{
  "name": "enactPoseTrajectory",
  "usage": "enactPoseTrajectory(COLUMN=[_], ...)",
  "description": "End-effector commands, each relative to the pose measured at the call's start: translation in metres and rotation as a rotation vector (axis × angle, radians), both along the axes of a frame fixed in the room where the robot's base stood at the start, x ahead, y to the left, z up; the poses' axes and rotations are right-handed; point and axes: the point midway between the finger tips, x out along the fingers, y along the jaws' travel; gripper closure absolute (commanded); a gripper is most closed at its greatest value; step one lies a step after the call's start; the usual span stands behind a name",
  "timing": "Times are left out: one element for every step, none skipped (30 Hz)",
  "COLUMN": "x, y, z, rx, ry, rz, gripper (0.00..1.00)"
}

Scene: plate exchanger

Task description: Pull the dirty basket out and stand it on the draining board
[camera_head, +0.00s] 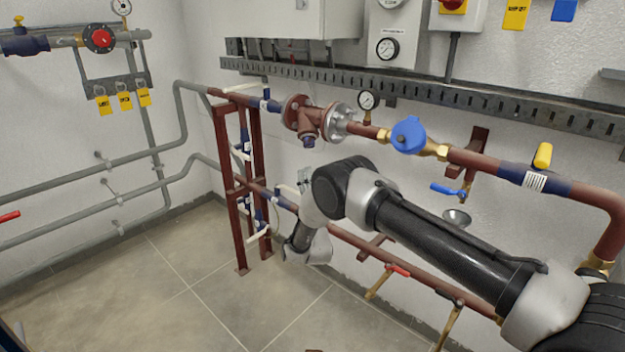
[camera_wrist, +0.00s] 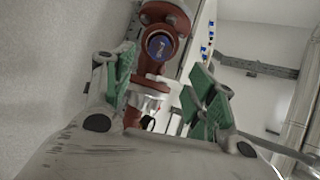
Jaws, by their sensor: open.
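No basket and no draining board can be made out in either view. A red-brown strainer-like pipe body (camera_head: 308,122) sits in the upper pipe run, with its branch pointing down and a dark blue round end. In the head view my gripper (camera_head: 305,178) is small and partly hidden by my arm, below the branch.
A pressure gauge (camera_head: 367,100) and blue-lidded meter (camera_head: 408,134) sit right along the pipe. A red steel frame (camera_head: 240,190) stands left. A funnel (camera_head: 457,217) and red-handled valve (camera_head: 397,270) are behind my arm. The tiled floor (camera_head: 150,270) at left is clear.

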Motion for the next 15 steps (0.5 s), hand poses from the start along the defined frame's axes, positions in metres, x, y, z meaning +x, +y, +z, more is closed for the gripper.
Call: enactPoseTrajectory(x=[0.003, 0.006, 0.009, 0.012, 0.016, 0.020, 0.024, 0.028, 0.032, 0.036, 0.040, 0.044, 0.048, 0.051, 0.055], y=[0.000, 0.001, 0.001, 0.002, 0.002, 0.003, 0.003, 0.004, 0.005, 0.005, 0.006, 0.007, 0.008, 0.009, 0.009], z=[0.004, 0.006, 0.009, 0.012, 0.015, 0.019, 0.022, 0.025, 0.030, 0.033, 0.037, 0.041, 0.045, 0.047, 0.051], rx=[0.001, 0.002, 0.001, 0.001, 0.000, 0.001, 0.001, 0.000, 0.000, 0.000, 0.000, -0.001, 0.000, 0.000, -0.001], ry=[0.000, -0.002, -0.001, -0.001, 0.000, -0.002, -0.001, 0.001, -0.001, 0.000, 0.000, 0.000, 0.000, 0.000, 0.001], rz=[0.000, 0.000, 0.001, 0.001, 0.000, -0.001, -0.001, -0.001, -0.001, -0.002, -0.002, -0.001, 0.000, 0.000, 0.001], gripper=[0.43, 0.43, 0.43, 0.43, 0.43, 0.43, 0.43, 0.43, 0.43, 0.43, 0.43, 0.43, 0.43, 0.43, 0.43])
